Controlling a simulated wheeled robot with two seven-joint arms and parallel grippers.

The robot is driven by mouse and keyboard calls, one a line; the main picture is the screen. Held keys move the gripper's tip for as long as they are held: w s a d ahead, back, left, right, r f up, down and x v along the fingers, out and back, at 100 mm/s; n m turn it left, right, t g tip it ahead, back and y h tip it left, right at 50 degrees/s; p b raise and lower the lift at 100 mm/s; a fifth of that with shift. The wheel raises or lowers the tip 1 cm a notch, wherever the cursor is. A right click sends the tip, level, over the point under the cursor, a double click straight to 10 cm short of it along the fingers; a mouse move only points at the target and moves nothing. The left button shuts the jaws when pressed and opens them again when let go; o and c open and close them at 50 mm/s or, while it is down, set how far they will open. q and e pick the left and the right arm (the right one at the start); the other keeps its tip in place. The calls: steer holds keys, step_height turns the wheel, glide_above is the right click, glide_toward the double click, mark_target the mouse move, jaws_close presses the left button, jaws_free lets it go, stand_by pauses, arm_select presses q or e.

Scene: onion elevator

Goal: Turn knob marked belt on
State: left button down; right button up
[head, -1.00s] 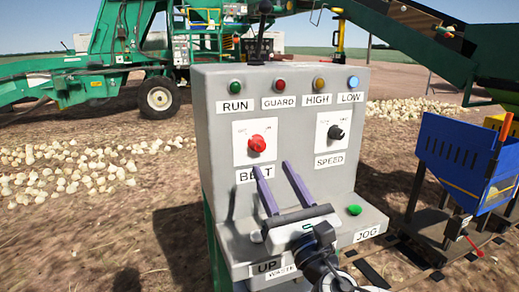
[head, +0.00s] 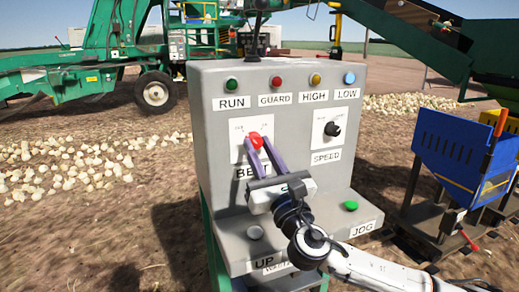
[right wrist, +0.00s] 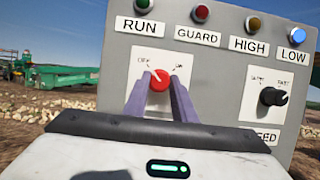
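The red belt knob (head: 254,138) sits on a white plate above the BELT label (head: 243,172), which the fingers partly cover. In the right wrist view the same red knob (right wrist: 160,80) lies between my two purple fingertips, under the OFF and ON marks. Its pale pointer seems to lean up-left toward OFF. My right gripper (head: 261,142) reaches up to the panel with its fingers closed in on both sides of the knob, and it also shows in the right wrist view (right wrist: 160,84). My left gripper is not in view.
The grey panel (head: 215,130) also has a black speed knob (head: 332,129), several lamps, a green jog button (head: 350,206) and a grey up button (head: 254,233). A blue bin (head: 460,150) stands to the right. Onions lie on the ground behind.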

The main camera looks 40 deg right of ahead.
steer(key=shift+c, duration=1.1)
